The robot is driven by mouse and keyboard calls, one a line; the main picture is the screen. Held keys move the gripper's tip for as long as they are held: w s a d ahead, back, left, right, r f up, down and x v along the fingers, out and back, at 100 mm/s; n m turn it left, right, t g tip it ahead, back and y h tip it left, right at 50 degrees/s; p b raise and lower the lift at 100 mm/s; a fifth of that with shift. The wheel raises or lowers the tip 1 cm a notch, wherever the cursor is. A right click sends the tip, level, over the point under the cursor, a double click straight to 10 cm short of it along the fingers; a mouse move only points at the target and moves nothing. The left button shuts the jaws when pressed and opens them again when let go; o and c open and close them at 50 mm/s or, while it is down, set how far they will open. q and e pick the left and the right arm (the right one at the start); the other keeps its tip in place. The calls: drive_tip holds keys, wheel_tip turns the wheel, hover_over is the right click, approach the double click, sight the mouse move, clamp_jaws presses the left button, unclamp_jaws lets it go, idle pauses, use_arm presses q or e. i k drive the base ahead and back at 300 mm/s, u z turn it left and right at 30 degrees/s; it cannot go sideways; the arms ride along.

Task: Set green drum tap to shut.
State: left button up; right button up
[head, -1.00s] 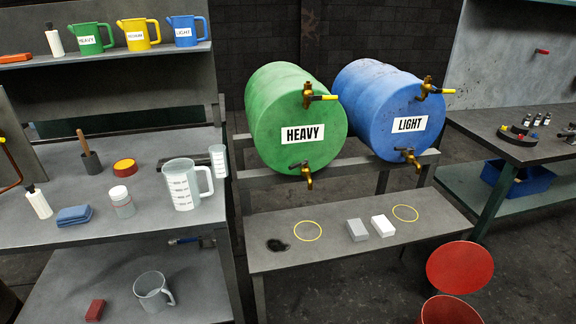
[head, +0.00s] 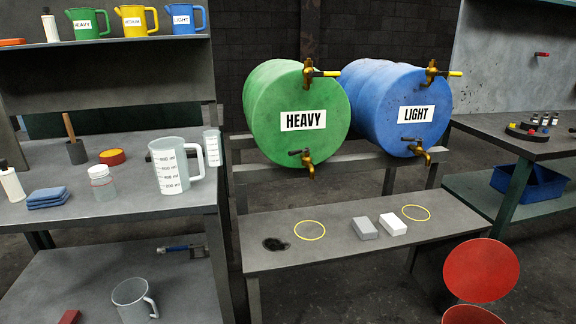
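The green drum (head: 285,125), labelled HEAVY, lies on its side on a grey rack with its round end facing me. Its lower tap (head: 309,165) is brass with a dark handle (head: 297,152) pointing left, and its spout hangs down. A second brass fitting (head: 309,75) with a yellow-tipped handle pointing right is at the top of the same end. I cannot tell from the handles whether either is open or shut. Neither of my grippers shows in the head view.
A blue drum (head: 392,115) labelled LIGHT lies to the right. Below is a bench (head: 350,250) with yellow rings, two small blocks and a dark stain (head: 275,244). A red round bin lid (head: 481,270) is front right. A table (head: 120,215) with a measuring jug (head: 170,172) is left.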

sight(299, 151)
drive_tip(key=u, duration=0.45)
drive_tip(key=i, duration=0.8)
drive_tip(key=u, duration=0.5)
